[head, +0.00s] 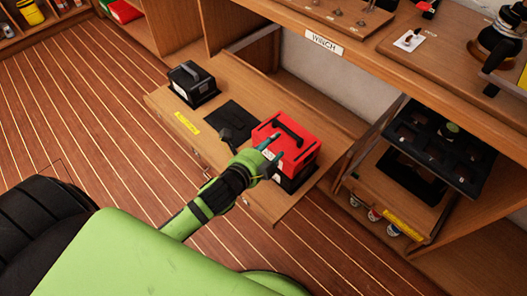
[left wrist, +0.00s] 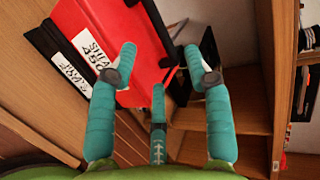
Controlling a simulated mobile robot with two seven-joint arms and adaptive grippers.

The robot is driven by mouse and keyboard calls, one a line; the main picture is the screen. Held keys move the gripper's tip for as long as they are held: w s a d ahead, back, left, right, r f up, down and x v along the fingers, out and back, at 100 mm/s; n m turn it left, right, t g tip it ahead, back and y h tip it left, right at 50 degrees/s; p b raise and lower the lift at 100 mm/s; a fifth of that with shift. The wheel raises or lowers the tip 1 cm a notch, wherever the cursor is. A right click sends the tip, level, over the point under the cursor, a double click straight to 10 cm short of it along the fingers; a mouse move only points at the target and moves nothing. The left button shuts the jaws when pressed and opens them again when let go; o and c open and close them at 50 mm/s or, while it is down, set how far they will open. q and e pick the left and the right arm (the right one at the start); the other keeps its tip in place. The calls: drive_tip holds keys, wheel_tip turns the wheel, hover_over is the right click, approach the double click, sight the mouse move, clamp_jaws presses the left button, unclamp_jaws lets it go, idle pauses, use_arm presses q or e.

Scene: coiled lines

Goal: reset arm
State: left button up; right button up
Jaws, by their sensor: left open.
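My left gripper (head: 272,158) is over the near left side of a red case with a black handle (head: 296,136). The red case sits at the right end of a pulled-out wooden drawer (head: 165,108). In the left wrist view the teal fingers (left wrist: 158,75) are spread apart with nothing held between them, and the red case (left wrist: 125,30) with white labels lies just beyond them. I cannot tell whether a finger touches the case. My right gripper does not show.
A black case (head: 193,84) stands at the drawer's left end, with a black pad (head: 232,120) between the cases. A shelf labelled WINCH (head: 324,44) overhangs behind. A black tray (head: 440,145) sits in the lower right bay. The plank floor (head: 75,110) at left is clear.

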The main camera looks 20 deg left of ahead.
use_arm(q)
drive_tip(key=shift+v, duration=2.15)
drive_tip(key=shift+w, duration=0.1)
